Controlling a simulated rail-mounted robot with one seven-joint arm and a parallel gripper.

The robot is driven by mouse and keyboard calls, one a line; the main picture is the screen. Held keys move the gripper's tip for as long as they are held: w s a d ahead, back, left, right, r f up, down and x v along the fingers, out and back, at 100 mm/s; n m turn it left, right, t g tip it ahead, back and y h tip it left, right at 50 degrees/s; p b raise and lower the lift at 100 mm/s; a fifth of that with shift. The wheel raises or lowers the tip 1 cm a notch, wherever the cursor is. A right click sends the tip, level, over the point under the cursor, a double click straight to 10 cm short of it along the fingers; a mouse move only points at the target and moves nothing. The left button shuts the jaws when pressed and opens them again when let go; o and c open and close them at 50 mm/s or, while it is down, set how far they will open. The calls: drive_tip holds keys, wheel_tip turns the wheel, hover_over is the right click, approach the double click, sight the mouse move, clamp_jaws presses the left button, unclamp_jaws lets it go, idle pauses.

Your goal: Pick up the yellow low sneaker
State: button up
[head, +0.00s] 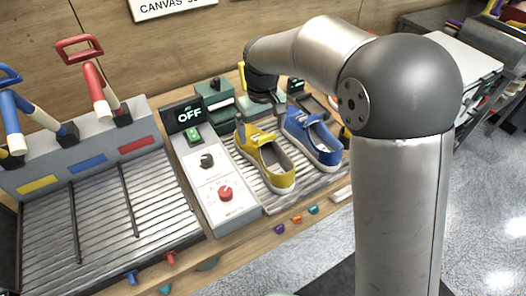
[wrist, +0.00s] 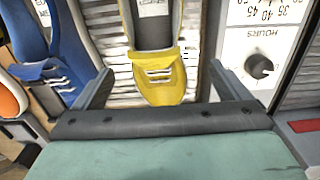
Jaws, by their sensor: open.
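The yellow low sneaker (head: 267,163) sits on a ribbed metal rack in the head view, its toe toward the back wall and its heel toward the front edge. In the wrist view, the sneaker's yellow toe and laces (wrist: 160,77) lie between my two fingers, with a gap on each side. My gripper (head: 262,108) is open and empty, just behind and above the toe. The wrist view also shows its spread fingers (wrist: 164,80). How high the fingertips are above the rack is hard to tell.
A blue sneaker (head: 312,138) stands close on the right of the yellow one in the head view. A control panel (head: 215,185) with dials and an OFF display (head: 188,117) borders the rack on the left.

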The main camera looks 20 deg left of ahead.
sight(263, 144)
drive_tip(key=shift+w+d+f+p, duration=0.15)
drive_tip(key=shift+f+p, duration=0.1)
drive_tip(key=shift+f, duration=1)
drive_tip(key=shift+w+a+f+p, duration=0.1)
drive_tip(key=shift+f+p, duration=0.15)
drive_tip(key=shift+f, duration=1)
drive_tip(key=shift+w+d+f+p, duration=0.15)
drive_tip(key=shift+f+p, duration=0.1)
drive_tip(key=shift+f, duration=1)
drive_tip(key=shift+a, duration=0.1)
drive_tip(key=c, duration=1.3)
drive_tip(key=shift+o, duration=0.2)
drive_tip(key=shift+r, duration=0.1)
